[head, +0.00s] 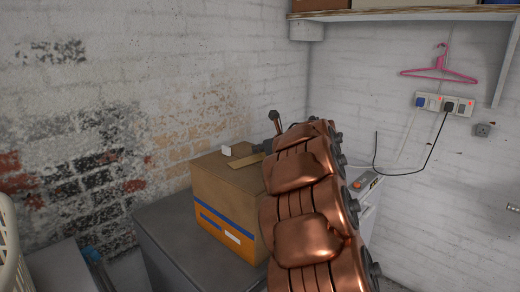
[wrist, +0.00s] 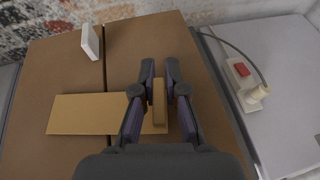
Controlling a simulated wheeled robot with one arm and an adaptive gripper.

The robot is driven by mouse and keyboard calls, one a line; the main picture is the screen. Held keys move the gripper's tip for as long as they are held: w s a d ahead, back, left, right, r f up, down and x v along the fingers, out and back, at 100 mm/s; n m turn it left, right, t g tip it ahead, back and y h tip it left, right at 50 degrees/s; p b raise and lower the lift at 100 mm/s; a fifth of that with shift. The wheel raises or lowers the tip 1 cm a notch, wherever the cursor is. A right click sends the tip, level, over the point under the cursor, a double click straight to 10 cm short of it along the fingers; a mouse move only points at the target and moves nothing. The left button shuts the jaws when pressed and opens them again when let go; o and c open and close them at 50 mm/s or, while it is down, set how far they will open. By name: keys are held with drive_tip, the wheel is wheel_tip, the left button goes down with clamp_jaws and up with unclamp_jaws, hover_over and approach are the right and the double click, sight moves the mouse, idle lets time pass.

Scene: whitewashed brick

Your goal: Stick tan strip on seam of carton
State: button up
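The brown carton (head: 213,186) stands with its top facing up, and its top also fills much of the wrist view (wrist: 70,70). A dark seam (wrist: 104,72) runs along the top. The tan strip (wrist: 75,114) lies flat-looking across the seam, roughly at right angles to it; whether it is pressed down I cannot tell. It also shows in the head view (head: 244,163). At its right end a raised tan piece (wrist: 160,100) sits between the fingers of my gripper (wrist: 160,72), which look shut on it. In the head view my arm hides part of the carton.
A small white block (wrist: 90,42) stands on the carton beside the seam. The carton rests on a dark grey surface (head: 165,222). To the right are a white surface (wrist: 292,100) and a socket strip with a red switch (wrist: 243,75) and a cable.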

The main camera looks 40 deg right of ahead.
drive_tip(key=o, duration=0.4)
drive_tip(key=v, duration=1.2)
idle(0.6)
